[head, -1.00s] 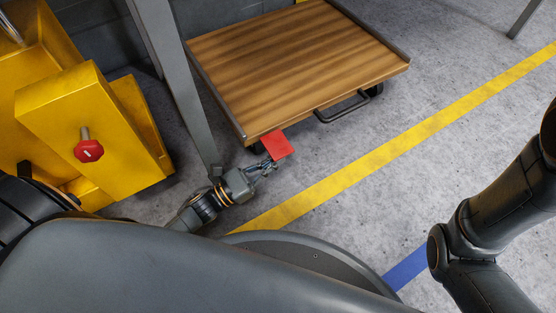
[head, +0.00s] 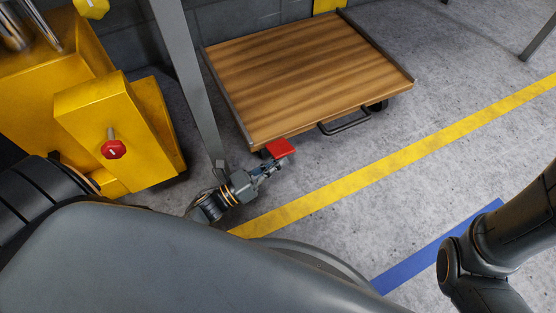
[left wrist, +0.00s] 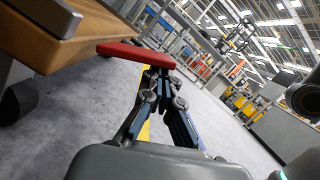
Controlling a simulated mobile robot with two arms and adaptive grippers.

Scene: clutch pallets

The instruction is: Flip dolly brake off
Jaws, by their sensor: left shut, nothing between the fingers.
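The dolly (head: 310,80) has a wooden deck with grey side rails and a black handle (head: 345,124), and stands on the concrete floor. Its red brake pedal (head: 280,149) sticks out at the near left corner. My left gripper (head: 272,168) is shut and empty, just below and beside the pedal. In the left wrist view the red pedal (left wrist: 135,52) lies right at the tips of my left gripper (left wrist: 165,72), above them in the picture; I cannot tell whether they touch. The pedal looks roughly level. My right gripper is out of view; only my right arm shows.
A yellow machine (head: 110,130) with a red knob (head: 114,149) stands at the left. A grey post (head: 188,80) rises close to my left gripper. A yellow floor line (head: 400,155) and a blue one (head: 440,245) cross open floor at the right.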

